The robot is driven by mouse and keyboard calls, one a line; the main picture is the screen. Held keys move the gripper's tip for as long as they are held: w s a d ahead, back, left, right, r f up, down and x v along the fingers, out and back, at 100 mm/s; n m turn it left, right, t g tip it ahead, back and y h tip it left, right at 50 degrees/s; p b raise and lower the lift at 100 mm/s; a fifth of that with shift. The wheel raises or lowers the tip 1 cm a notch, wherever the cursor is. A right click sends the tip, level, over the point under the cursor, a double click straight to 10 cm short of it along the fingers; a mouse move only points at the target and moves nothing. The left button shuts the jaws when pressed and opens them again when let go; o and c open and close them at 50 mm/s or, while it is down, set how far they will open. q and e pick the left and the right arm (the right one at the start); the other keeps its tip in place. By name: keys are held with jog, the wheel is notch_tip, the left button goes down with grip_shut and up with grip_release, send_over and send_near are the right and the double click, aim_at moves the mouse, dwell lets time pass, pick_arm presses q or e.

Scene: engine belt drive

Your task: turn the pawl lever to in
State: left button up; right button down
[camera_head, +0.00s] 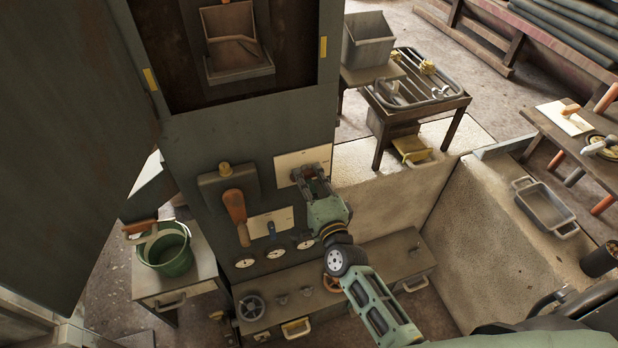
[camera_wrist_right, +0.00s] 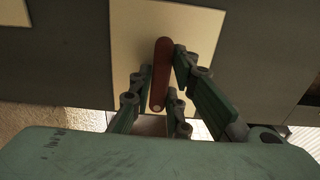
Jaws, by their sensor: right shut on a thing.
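A red lever (camera_wrist_right: 161,65), which I take for the pawl lever, stands on a pale plate (camera_wrist_right: 207,25) in the right wrist view. The same pale plate (camera_head: 290,161) is on the upright front panel in the head view, where my gripper mostly covers the lever. My right gripper (camera_head: 308,176) is at this plate, its fingers on both sides of the lever and shut on it. In the wrist view the lever runs nearly upright, its near end pale. No marking for in or out is readable. My left gripper is not in view.
A large orange-handled lever (camera_head: 236,210) hangs left of my right gripper on the same panel. Below are round gauges (camera_head: 275,252) and a bench with a handwheel (camera_head: 251,308). A green bucket (camera_head: 168,252) stands at the left. A pale low wall (camera_head: 385,195) is at the right.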

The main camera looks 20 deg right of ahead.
jog(key=shift+n, duration=0.3)
jog(key=n+p, duration=0.1)
jog(key=n, duration=0.3)
jog(key=shift+p, duration=0.4)
jog(key=n+p, duration=0.1)
jog(key=n, duration=0.3)
jog(key=shift+r+n, duration=0.1)
jog(key=shift+n, duration=0.3)
jog(key=n+p, duration=0.1)
jog(key=n, duration=0.3)
jog(key=shift+n, duration=0.3)
jog(key=shift+n+p, duration=0.3)
jog(key=shift+n, duration=1.6)
jog(key=c, duration=1.7)
grip_release()
